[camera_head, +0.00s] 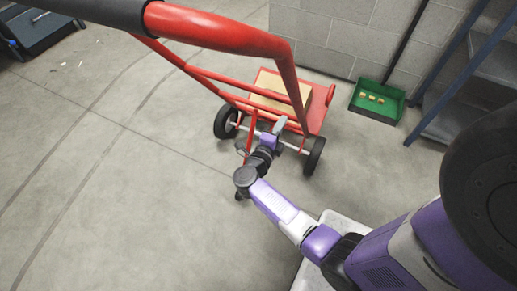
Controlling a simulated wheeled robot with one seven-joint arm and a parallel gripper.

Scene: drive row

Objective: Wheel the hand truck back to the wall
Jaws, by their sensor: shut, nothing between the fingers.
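The red hand truck (225,33) stands tilted, with its handle end and black grip (105,12) close to me at the upper left. Its two black wheels (314,156) are on the floor, and its red toe plate (318,112) lies towards the wall. A tan box (280,92) sits on the toe plate, partly hidden by the frame. My gripper (280,126) is small in view, low by the axle and frame, and looks shut and empty. I cannot tell whether it touches the truck. The grey block wall (335,38) is behind.
A green dustpan-like tray (369,110) holding several small tan pieces lies by the wall, with a dark pole (405,40) rising behind it. A blue-framed shelf (440,110) stands at the right. A dark low platform (45,35) is at the far left. The left floor is mostly clear.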

